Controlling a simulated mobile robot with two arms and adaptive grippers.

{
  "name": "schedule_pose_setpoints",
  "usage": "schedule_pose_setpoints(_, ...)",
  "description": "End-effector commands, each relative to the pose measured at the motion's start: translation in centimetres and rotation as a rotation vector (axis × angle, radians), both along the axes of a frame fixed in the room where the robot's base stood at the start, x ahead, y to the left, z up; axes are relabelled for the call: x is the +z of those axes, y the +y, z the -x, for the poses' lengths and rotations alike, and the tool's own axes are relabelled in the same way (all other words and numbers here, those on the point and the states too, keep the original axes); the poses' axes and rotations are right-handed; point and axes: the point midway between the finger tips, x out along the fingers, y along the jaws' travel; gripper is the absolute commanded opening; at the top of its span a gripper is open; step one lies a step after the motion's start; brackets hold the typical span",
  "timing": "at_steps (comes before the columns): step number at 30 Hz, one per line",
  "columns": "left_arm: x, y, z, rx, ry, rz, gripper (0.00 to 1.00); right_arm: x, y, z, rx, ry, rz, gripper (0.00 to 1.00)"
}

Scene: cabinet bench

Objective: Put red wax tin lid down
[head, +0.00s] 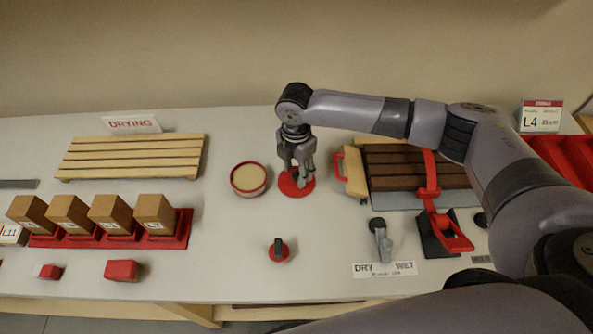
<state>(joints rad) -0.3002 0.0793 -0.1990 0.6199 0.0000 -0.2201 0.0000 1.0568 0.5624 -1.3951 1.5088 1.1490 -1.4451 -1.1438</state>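The round wax tin (249,178) stands uncovered on the pale bench, with a red side and a tan top surface showing. The red wax tin lid (290,190) is a flat red disc just right of the tin and apart from it. My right gripper (300,178) points down over the lid, its fingers closed in at the lid's middle and covering part of it. The fingers look shut on the lid; whether it touches the bench is hard to tell. My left gripper is not in view.
A slatted wooden rack (133,157) stands behind left, by a DRYING sign (132,124). Wooden blocks (154,213) sit in a red tray (182,230). A red-and-dark knob (279,251) stands in front. A brush (353,172) and dark slats (400,165) lie close right. Bench around the tin is clear.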

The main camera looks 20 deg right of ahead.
Motion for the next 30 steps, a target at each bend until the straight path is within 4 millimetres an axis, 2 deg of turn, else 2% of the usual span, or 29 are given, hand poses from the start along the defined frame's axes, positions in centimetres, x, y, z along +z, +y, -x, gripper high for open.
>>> schedule_pose_setpoints(9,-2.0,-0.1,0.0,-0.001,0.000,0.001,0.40,6.4,0.0,-0.2,0.001,-0.006,-0.001,0.40)
schedule_pose_setpoints(15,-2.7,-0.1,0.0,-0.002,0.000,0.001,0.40,9.8,0.0,-0.2,-0.001,-0.004,0.000,0.40)
schedule_pose_setpoints(21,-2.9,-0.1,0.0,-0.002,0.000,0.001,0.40,11.2,0.0,-0.1,-0.001,-0.001,0.000,0.40)
schedule_pose_setpoints(30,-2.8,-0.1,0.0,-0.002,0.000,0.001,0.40,11.3,0.0,-0.1,0.000,-0.001,0.000,0.40)
